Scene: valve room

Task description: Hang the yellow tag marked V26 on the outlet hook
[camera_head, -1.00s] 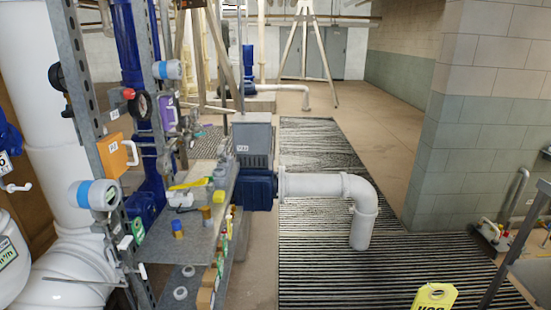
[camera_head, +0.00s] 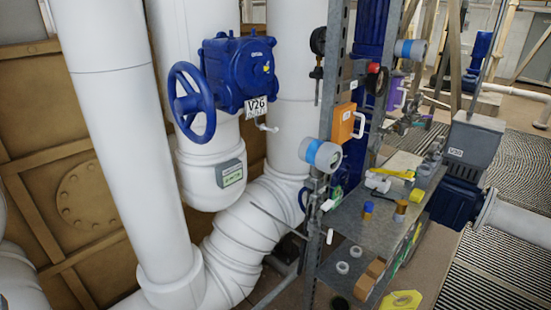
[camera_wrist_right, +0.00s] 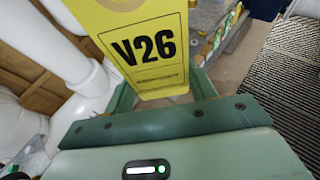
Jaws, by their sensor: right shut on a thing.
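The yellow tag (camera_wrist_right: 140,45) is upright in the right wrist view, its black V26 facing the camera. My right gripper (camera_wrist_right: 165,88) is shut on the lower part of the tag, between its green fingers. The tag's top end (camera_head: 402,300) shows at the bottom edge of the head view, well below and right of the valve. A blue valve (camera_head: 238,75) with a handwheel carries a white V26 label (camera_head: 257,106). A small pale hook (camera_head: 267,127) sticks out just below that label; no wording for outlet is readable. My left gripper is not in view.
A metal rack (camera_head: 328,120) with gauges and an orange box (camera_head: 343,123) stands right of the valve. A shelf (camera_head: 375,225) with small parts juts out beside it. Large white pipes (camera_head: 120,130) stand left of and behind the valve. Striped floor grating (camera_head: 510,260) is at right.

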